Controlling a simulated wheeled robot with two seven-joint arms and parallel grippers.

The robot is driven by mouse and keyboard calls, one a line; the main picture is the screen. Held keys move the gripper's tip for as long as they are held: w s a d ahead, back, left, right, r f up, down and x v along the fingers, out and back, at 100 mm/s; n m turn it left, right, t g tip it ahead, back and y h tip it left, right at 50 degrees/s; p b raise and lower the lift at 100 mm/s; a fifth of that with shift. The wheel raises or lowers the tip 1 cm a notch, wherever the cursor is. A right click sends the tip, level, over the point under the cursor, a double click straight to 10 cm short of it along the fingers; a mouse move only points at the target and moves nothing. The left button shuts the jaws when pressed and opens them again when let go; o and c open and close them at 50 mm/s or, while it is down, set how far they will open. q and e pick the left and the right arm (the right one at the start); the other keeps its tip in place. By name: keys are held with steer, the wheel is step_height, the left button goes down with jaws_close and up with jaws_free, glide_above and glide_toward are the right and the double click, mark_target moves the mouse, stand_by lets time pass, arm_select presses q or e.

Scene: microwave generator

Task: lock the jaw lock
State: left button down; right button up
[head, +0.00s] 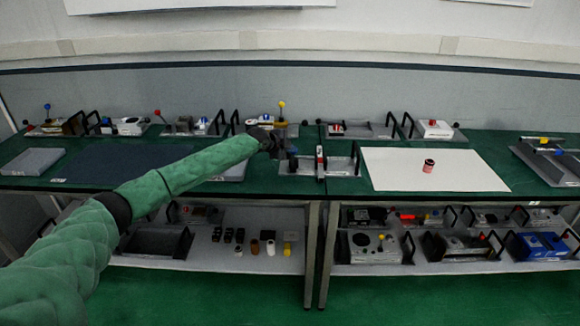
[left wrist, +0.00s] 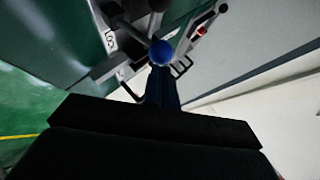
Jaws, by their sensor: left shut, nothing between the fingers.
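My left gripper (head: 285,153) reaches over the green table, beside a grey fixture tray (head: 340,171) with black handles. In the left wrist view its dark fingers (left wrist: 162,85) are together, with nothing between them. A blue ball knob (left wrist: 160,52) on a grey rod (left wrist: 133,33) shows just beyond the fingertips; I cannot tell whether they touch. It looks like the lever of the jaw lock, but the jaw itself is not clear. My gripper partly hides the fixture in the head view. My right gripper is not in view.
A yellow-knobbed lever (head: 281,104) and other fixtures stand along the back. A dark mat (head: 125,160) lies left. The lower shelf (head: 265,262) holds several devices.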

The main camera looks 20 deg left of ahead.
arm_select(q)
steer(key=shift+w, duration=0.2)
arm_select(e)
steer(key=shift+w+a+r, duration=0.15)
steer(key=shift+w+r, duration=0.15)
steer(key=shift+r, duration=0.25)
arm_select(q)
steer(key=shift+r, duration=0.1)
steer(key=shift+r, duration=0.75)
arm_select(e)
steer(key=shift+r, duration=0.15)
